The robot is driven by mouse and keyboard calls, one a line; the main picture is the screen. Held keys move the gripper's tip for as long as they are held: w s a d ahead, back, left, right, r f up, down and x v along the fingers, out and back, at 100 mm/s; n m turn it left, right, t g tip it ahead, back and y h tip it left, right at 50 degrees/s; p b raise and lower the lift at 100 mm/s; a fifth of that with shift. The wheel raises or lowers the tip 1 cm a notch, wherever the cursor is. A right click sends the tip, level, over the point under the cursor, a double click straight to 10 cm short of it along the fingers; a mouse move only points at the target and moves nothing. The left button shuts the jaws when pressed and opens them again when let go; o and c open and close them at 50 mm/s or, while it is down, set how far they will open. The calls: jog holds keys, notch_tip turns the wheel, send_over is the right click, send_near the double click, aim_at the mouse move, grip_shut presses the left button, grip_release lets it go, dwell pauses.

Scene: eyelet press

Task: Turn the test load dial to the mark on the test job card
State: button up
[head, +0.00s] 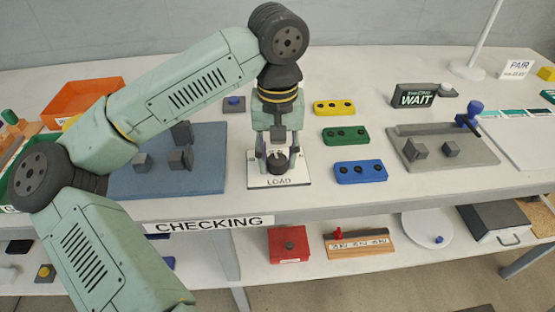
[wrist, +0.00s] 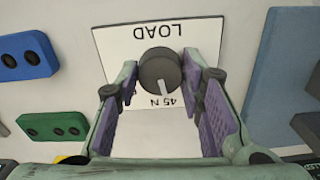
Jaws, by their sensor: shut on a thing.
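The test load dial (head: 278,163) is a dark round knob on a white plate marked LOAD (head: 290,181). In the wrist view the dial (wrist: 158,68) has a pale pointer line directed toward the printed "45 N" on the plate (wrist: 118,45). LOAD and 45 N appear upside down there. My gripper (head: 277,157) comes down over the dial from above, with its fingers at either side of the knob; it also shows in the wrist view (wrist: 160,75). It is shut on the dial. Other scale marks are partly hidden. I cannot make out the test job card.
Yellow (head: 334,107), green (head: 345,135) and blue (head: 360,171) blocks with holes lie right of the plate. A blue mat (head: 207,140) with grey blocks lies left. Farther right are a WAIT sign (head: 413,96) and a grey fixture (head: 470,157). The table's front edge is close.

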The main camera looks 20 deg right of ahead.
aim_at(277, 159)
jog(key=n+b, duration=0.3)
jog(key=n, duration=0.1)
jog(key=shift+f, duration=0.15)
jog(key=n+b, duration=0.2)
jog(key=n, duration=0.3)
jog(key=shift+n, duration=0.4)
jog(key=shift+b, duration=0.3)
jog(key=o, duration=1.2)
jog(key=shift+r, duration=0.2)
notch_tip(277, 159, up, 12)
jog(key=shift+f, duration=0.1)
